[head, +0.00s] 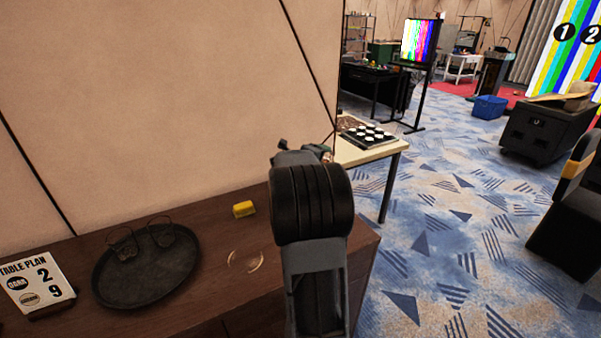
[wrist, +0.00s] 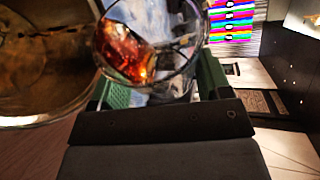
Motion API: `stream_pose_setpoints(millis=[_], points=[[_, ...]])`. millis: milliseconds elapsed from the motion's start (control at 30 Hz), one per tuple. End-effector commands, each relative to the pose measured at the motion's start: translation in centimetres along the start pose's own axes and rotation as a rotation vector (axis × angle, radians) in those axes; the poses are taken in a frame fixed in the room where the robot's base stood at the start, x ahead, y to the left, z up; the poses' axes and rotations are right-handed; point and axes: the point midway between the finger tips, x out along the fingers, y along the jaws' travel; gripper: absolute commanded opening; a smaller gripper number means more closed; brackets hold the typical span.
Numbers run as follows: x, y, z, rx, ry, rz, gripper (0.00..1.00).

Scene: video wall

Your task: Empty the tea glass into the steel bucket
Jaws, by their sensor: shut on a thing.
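In the wrist view my gripper (wrist: 158,88) is shut on the tea glass (wrist: 180,62), with a green finger pad on each side of it. The glass is clear and holds amber-brown tea (wrist: 125,52), gathered toward the left of the picture; the glass looks tilted. The steel bucket (wrist: 42,60) is at the left of the wrist view, its round inside showing brownish, beside the glass. I cannot tell whether any tea is in the bucket.
On the brown counter (head: 215,285), a dark round tray (head: 155,278) bears two glasses. A yellow sponge (head: 243,209), a pale ring mark and a table plan card (head: 37,283) are near. A pale table (head: 375,155) with small white items stands beyond; open carpet is right.

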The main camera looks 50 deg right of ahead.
Motion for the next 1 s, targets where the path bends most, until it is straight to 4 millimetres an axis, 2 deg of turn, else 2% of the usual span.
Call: stream_pose_setpoints(millis=[1000], points=[[-0.36, -0.31, 0.68, -0.110, 0.026, -0.048, 0.37]])
